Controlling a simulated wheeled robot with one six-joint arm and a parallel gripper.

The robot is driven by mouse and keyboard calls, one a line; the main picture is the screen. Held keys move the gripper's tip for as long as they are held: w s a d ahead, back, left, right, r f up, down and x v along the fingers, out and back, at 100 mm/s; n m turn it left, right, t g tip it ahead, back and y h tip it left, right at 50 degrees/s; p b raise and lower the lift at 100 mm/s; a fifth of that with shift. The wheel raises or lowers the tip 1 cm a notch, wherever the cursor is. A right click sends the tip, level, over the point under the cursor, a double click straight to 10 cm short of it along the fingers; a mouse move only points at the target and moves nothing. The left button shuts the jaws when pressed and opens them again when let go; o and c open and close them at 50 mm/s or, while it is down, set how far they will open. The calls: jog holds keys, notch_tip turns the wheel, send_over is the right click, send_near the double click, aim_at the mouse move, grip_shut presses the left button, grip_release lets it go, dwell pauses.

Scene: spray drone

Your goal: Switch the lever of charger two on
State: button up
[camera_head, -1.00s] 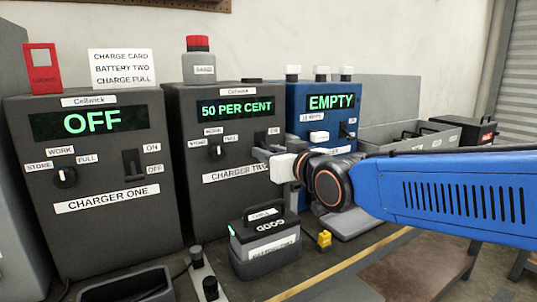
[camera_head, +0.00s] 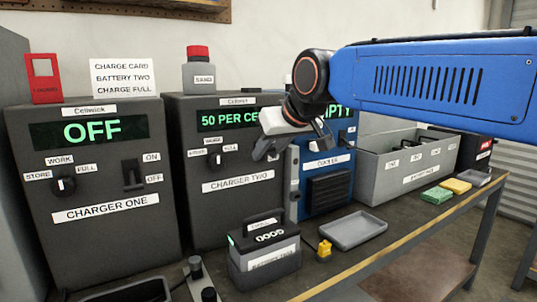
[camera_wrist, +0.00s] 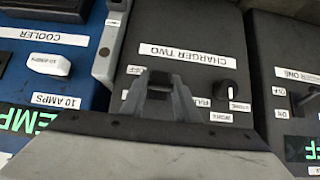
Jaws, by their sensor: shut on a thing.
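Charger two (camera_head: 215,210) is a dark box in the middle of the bench. Its green display (camera_head: 222,119) shows "50 PER CE", with the end covered by my wrist. My gripper (camera_head: 264,152) reaches down across the right of its front panel, fingers pointing down. In the wrist view the fingers (camera_wrist: 160,88) are shut on the dark lever of charger two (camera_wrist: 160,78), left of its knob (camera_wrist: 226,90). The fingers hide most of the lever, so its on or off position cannot be told. The knob also shows in the head view (camera_head: 214,159).
Charger one (camera_head: 90,235), reading OFF, stands at left. The blue cooler (camera_head: 325,160) is close at right, partly behind my wrist. A battery (camera_head: 265,250), a yellow plug (camera_head: 324,249) and a grey tray (camera_head: 353,230) sit in front. A grey bin (camera_head: 400,180) stands farther right.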

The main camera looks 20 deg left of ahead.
jog(key=shift+w+a+r+g+h, duration=0.1)
jog(key=shift+r+g+h, duration=0.15)
jog(key=shift+g+h, duration=0.25)
jog(key=shift+h, duration=0.3)
jog(key=o, duration=1)
jog(key=shift+o, duration=0.2)
jog(key=shift+r, duration=0.15)
jog(key=v, duration=1.7)
jog(key=shift+d, duration=0.2)
